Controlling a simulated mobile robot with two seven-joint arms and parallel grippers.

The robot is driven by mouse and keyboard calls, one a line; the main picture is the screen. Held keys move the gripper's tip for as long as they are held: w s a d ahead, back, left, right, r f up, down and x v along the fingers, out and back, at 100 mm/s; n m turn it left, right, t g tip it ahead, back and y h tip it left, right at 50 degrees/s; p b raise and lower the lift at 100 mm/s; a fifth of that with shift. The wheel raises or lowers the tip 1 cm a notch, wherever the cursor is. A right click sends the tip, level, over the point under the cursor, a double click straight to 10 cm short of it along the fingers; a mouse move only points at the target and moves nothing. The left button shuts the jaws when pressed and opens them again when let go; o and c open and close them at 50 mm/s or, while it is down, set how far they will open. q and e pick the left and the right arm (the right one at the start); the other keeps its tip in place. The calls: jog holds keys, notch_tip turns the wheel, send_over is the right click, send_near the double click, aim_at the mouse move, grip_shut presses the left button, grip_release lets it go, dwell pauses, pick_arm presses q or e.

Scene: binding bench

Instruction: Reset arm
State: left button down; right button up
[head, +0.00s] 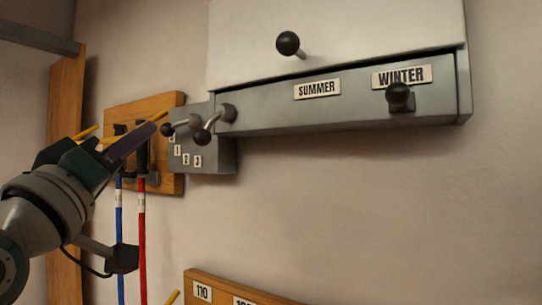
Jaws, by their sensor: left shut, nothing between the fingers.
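My left gripper (138,138) reaches in from the left, pointing up and to the right. Its fingers are shut with nothing seen between them. It shows in front of the wooden board (171,99) and hides part of it; I cannot tell whether it touches anything. Its tip appears near two black-knobbed levers (207,133) at a grey box (214,161). Which part, if any, is called the reset arm cannot be told. My right gripper is not in view.
A grey wall unit has SUMMER (317,89) and WINTER (401,76) labels, with black knobs (288,43) sticking out. Blue (119,230) and red (142,240) hoses hang below the board. A wooden rack (225,283) labelled 110 is at the bottom. The wall at right is bare.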

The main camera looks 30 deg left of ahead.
pick_arm(q)
jog(key=shift+s+d, duration=0.1)
jog(key=shift+s, duration=0.05)
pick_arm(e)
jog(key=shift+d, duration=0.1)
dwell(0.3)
pick_arm(q)
jog(key=d+f+m+g+h, duration=0.4)
jog(key=d+f, duration=0.1)
jog(key=f, duration=0.5)
jog(key=d+f+m+g+h, duration=0.4)
jog(key=d+f, duration=0.2)
jog(key=f, duration=0.3)
jog(key=s+d+f+m+g, duration=0.3)
jog(key=s+f+g, duration=0.2)
jog(key=s+f, duration=0.3)
jog(key=s+d+f+m+g, duration=0.3)
jog(key=s+f+g, duration=0.3)
jog(key=s+f, duration=0.15)
jog(key=w+r+p+v, duration=0.1)
jog(key=w+p+v, duration=0.1)
jog(key=p+v, duration=1.2)
jog(key=shift+w+r+p, duration=0.25)
jog(key=shift+p, duration=0.05)
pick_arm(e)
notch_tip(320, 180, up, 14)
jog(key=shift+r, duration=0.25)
